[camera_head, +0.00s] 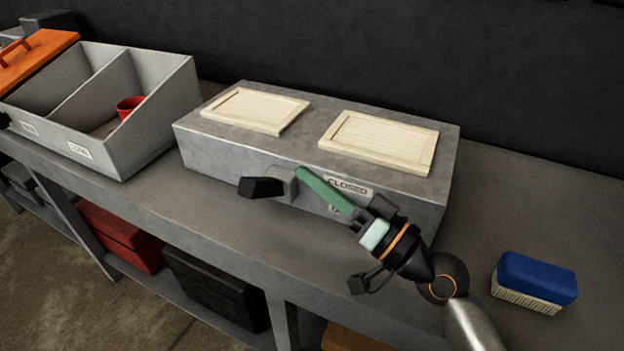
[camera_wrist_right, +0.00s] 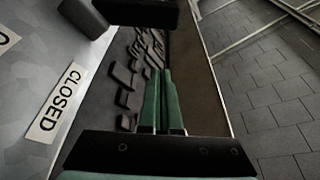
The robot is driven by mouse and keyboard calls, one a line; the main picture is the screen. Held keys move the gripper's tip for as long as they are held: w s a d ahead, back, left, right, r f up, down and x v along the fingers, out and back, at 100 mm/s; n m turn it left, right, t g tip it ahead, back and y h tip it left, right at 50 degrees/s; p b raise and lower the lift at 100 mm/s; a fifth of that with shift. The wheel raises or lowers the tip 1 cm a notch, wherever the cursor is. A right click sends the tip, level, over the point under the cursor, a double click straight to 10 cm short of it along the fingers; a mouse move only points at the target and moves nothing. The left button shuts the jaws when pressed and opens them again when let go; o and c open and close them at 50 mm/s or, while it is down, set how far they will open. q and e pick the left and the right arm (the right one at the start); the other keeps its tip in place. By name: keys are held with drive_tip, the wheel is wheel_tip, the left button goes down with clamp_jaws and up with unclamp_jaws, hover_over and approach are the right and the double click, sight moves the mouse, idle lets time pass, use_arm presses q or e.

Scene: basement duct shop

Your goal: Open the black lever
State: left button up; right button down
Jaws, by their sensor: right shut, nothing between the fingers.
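The black lever (camera_head: 262,187) sticks out from the front face of a grey metal box (camera_head: 225,150), left of a "CLOSED" label (camera_head: 351,187). Its grip end points left, away from the label. My right gripper (camera_head: 302,173) has green fingers, shut and empty. In the head view its fingertips overlap the box front just right of the lever; I cannot tell if they touch. In the right wrist view the shut fingers (camera_wrist_right: 162,72) show in the middle, and a dark block that looks like the lever (camera_wrist_right: 83,17) is at upper left, apart from them. My left gripper is not in view.
Two cream louvred panels (camera_head: 380,141) lie on the box top. A grey divided bin (camera_head: 150,128) with a red cup (camera_head: 129,106) stands left. A blue brush (camera_head: 536,279) lies right on the workbench (camera_head: 510,195). Red (camera_head: 118,237) and black (camera_head: 217,287) boxes sit below.

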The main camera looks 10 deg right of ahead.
sight(266, 187)
drive_tip(key=p+x, duration=0.2)
drive_tip(key=x, duration=0.6)
use_arm(q)
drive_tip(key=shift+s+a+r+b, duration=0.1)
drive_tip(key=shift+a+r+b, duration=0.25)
drive_tip(key=shift+b, duration=0.35)
use_arm(e)
drive_tip(key=shift+s+a+f, duration=0.25)
drive_tip(key=shift+s+f, duration=0.35)
drive_tip(key=shift+f, duration=0.2)
drive_tip(key=shift+s+a+f, duration=0.25)
drive_tip(key=shift+s+f, duration=0.35)
drive_tip(key=shift+f, duration=0.2)
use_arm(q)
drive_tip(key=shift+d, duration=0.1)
use_arm(e)
drive_tip(key=shift+s+f, duration=0.1)
drive_tip(key=shift+f, duration=0.05)
